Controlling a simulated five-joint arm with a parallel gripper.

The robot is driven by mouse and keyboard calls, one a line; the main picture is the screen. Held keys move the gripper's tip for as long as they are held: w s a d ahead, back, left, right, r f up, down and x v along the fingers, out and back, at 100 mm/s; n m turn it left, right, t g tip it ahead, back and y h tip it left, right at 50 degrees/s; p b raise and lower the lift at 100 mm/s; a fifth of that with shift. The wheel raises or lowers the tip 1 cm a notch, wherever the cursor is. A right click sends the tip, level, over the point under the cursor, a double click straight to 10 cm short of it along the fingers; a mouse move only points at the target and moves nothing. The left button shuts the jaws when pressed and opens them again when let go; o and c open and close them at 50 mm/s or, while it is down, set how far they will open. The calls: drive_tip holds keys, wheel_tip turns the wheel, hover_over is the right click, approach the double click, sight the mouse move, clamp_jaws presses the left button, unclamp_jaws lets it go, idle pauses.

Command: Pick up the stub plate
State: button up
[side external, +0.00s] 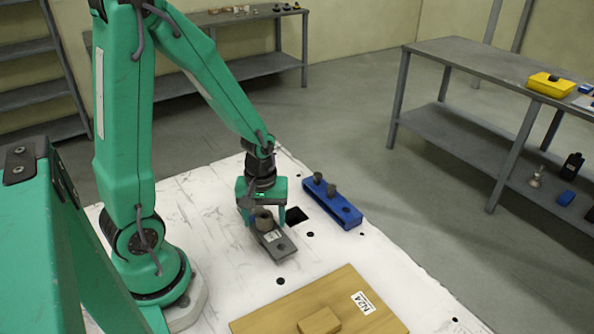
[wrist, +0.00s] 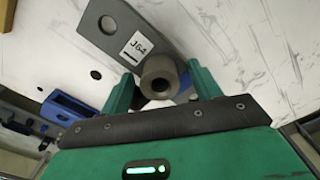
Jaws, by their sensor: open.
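The stub plate is a flat grey plate (side external: 279,246) with a short hollow cylinder standing up from it and a white label. It lies on the white table top. In the wrist view the plate (wrist: 118,42) shows its label, a round hole and the grey cylinder (wrist: 160,76). My green gripper (side external: 265,217) is low over the plate's far end. In the wrist view my gripper (wrist: 161,70) is open, with one finger on each side of the cylinder. Whether either finger touches it I cannot tell.
A wooden board (side external: 372,309) with a small wooden block (side external: 319,321) lies at the front. Small round holes dot the table. Grey benches stand beyond.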

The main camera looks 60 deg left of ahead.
drive_tip(key=shift+c, duration=0.4)
clamp_jaws()
drive_tip(key=shift+r, duration=0.2)
drive_tip(key=shift+w+r, duration=0.1)
drive_tip(key=shift+r, duration=1.35)
drive_tip(key=s+d+r, duration=0.4)
drive_tip(key=d+r, duration=0.3)
drive_tip(key=d, duration=0.4)
drive_tip(key=shift+r, duration=0.4)
drive_tip(key=shift+s, duration=0.1)
